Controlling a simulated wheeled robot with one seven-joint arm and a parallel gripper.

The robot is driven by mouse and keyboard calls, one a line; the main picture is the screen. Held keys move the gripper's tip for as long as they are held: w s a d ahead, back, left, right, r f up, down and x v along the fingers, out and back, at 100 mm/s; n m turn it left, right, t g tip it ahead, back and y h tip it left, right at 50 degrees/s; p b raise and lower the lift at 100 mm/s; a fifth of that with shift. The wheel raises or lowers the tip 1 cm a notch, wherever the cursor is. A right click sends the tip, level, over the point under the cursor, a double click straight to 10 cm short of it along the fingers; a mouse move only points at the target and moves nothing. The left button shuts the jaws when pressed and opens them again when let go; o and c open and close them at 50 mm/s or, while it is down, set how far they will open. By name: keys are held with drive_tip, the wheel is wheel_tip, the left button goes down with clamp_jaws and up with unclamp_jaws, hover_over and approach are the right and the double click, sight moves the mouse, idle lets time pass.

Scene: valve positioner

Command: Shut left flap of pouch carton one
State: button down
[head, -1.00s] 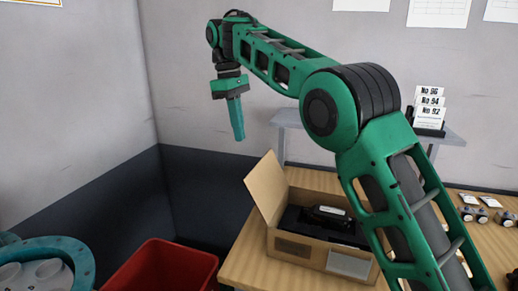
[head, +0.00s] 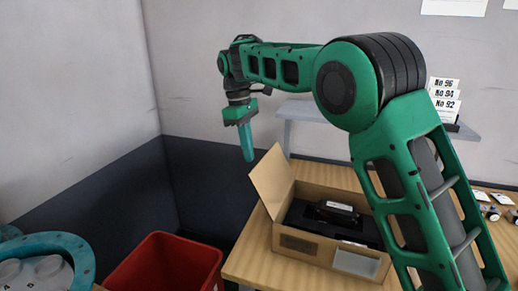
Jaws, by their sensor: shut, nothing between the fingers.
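The pouch carton (head: 302,245) is a brown cardboard box on the wooden table, open at the top. Its left flap (head: 272,181) stands up and leans outward to the left. A black device (head: 334,213) with a white label lies inside on dark packing. My gripper (head: 248,158) points down with its teal fingers together and empty. The carton's right side is partly hidden by my arm.
A red bin (head: 165,265) stands on the floor left of the table (head: 245,262). A grey shelf (head: 300,109) with numbered cards (head: 444,98) is behind. Small parts (head: 490,212) lie at the table's right. A teal ring-shaped fixture (head: 72,250) is at the lower left.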

drive_tip(key=d+r, duration=0.1)
drive_tip(key=s+d+r, duration=0.1)
drive_tip(key=d, duration=0.1)
drive_tip(key=shift+s+d, duration=0.1)
drive_tip(key=shift+s, duration=0.1)
drive_tip(key=shift+s+r, duration=0.1)
idle(0.3)
